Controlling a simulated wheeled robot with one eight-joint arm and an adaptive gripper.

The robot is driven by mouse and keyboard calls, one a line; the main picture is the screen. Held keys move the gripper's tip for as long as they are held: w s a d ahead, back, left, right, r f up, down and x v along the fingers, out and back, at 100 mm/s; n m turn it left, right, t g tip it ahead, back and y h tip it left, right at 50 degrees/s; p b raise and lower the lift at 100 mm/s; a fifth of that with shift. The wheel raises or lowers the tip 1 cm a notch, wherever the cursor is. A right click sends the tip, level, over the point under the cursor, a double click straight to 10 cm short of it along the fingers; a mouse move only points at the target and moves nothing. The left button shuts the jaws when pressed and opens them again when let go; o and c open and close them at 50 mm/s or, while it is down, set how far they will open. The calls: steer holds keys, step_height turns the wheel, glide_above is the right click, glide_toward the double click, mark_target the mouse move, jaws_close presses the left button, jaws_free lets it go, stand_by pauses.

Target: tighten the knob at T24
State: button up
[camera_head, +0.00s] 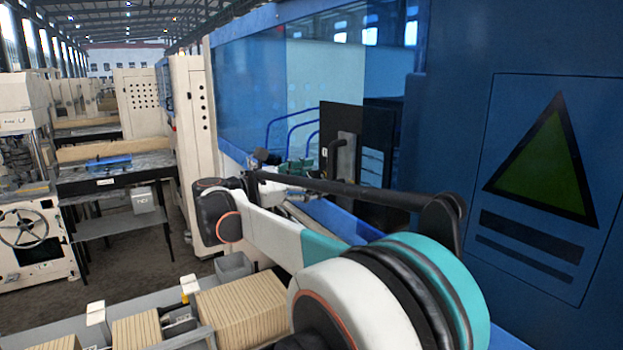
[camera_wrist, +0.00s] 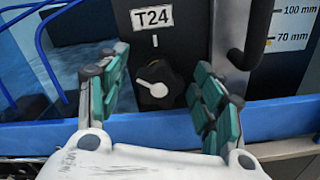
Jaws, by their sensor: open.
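In the wrist view, a black round knob (camera_wrist: 157,86) with a white pointer sits on a dark panel, under a white label T24 (camera_wrist: 151,17). My gripper (camera_wrist: 165,88) is open, with green-padded fingers on the left and right of the knob in the picture. Nothing is between the pads except the view of the knob; I cannot tell how far the knob is beyond the fingertips. In the head view, my arm reaches toward the dark panel (camera_head: 358,130), and the knob cannot be made out.
A black vertical handle (camera_wrist: 250,36) stands right of the knob, beside a scale marked in mm (camera_wrist: 287,30). Blue tubes (camera_wrist: 45,45) run at the left. A blue ledge (camera_wrist: 273,116) crosses below the knob.

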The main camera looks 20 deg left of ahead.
steer(key=v, duration=1.2)
